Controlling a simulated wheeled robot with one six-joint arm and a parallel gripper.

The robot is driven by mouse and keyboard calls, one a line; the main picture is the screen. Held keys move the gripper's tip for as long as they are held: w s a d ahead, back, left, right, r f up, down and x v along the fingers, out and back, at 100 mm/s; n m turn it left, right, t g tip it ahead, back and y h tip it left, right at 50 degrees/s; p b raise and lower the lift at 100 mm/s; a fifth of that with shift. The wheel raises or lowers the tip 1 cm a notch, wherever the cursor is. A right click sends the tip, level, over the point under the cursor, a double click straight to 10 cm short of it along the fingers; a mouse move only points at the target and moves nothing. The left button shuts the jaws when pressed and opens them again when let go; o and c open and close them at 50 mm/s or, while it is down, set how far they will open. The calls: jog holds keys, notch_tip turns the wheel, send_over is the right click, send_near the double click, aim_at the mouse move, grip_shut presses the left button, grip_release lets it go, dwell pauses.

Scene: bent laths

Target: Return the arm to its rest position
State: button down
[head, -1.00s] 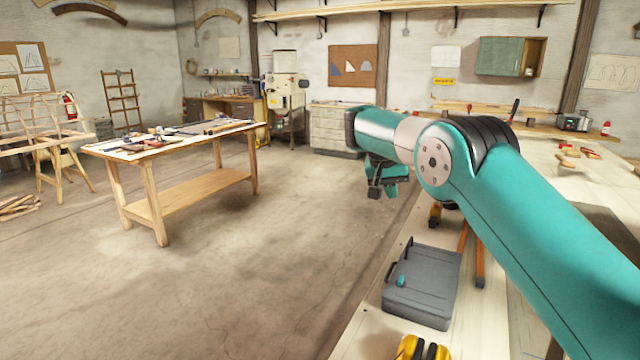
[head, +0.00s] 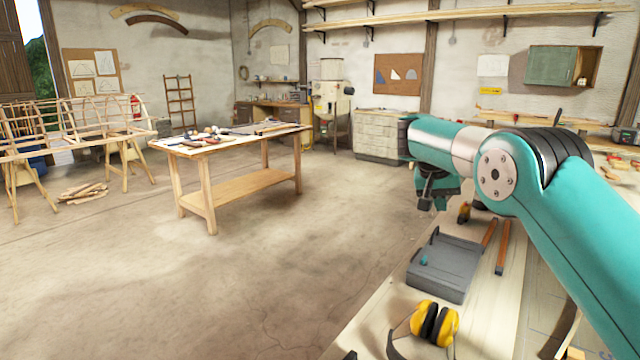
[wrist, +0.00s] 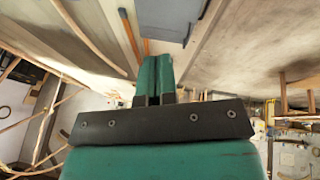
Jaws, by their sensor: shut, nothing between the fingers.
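My gripper (head: 428,200) hangs at the end of my teal arm, right of centre in the head view. The wrist view shows wooden bench boards and part of a grey case beyond the fingertips.
A grey case (head: 445,268) and yellow ear muffs (head: 436,322) lie on the workbench below my arm. A wooden table (head: 232,145) with tools stands across the open floor. A lath frame (head: 70,130) rests on trestles at the left. The middle floor is clear.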

jog(key=s+a+r+n+y, duration=0.2)
jog(key=s+a+r+n, duration=0.25)
jog(key=s, duration=0.25)
jog(key=s+a+n+g+y, duration=0.1)
jog(key=s+a+n+y, duration=0.2)
jog(key=s, duration=1.6)
jog(key=s+a+f+n+g+y, duration=0.1)
jog(key=s+a+n+y, duration=0.2)
jog(key=s, duration=1.6)
jog(key=a+n, duration=0.1)
jog(key=a, duration=0.2)
jog(key=shift+s+f+g, duration=0.15)
jog(key=shift+s+g, duration=0.25)
